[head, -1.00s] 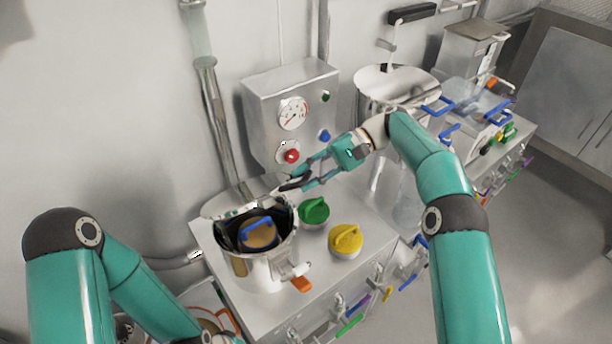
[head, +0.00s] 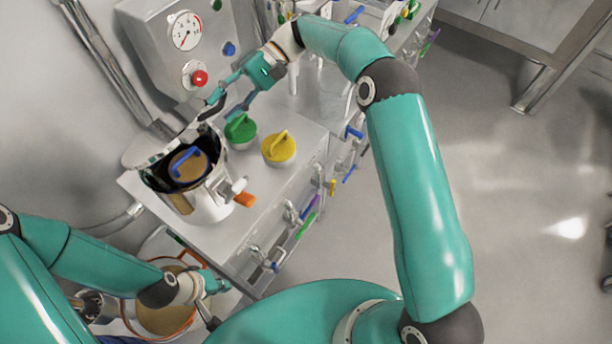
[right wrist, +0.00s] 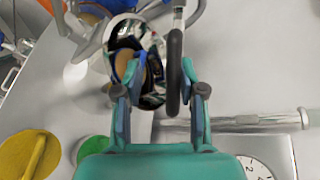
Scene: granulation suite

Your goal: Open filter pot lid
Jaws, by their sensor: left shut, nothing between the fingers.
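The filter pot (head: 212,204) is a silver vessel with an orange-ended side handle, standing on the metal bench. Its shiny round lid (head: 140,150) is raised and tilted at the pot's back left, so the dark inside shows, with a tan disc (head: 187,163) under a blue handle. My right gripper (head: 222,104) is just above and behind the pot. In the right wrist view its fingers (right wrist: 158,85) are spread, with a dark upright bar (right wrist: 174,72) between them, nearer the right finger; I cannot tell contact. My left gripper (head: 218,284) is shut and empty, low in front of the bench.
A green knobbed cap (head: 240,129) and a yellow one (head: 280,148) stand right of the pot. A control box with gauge (head: 186,31) and red button (head: 199,78) rises behind. Valves with coloured handles line the bench front. An orange-rimmed round container (head: 165,318) is below.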

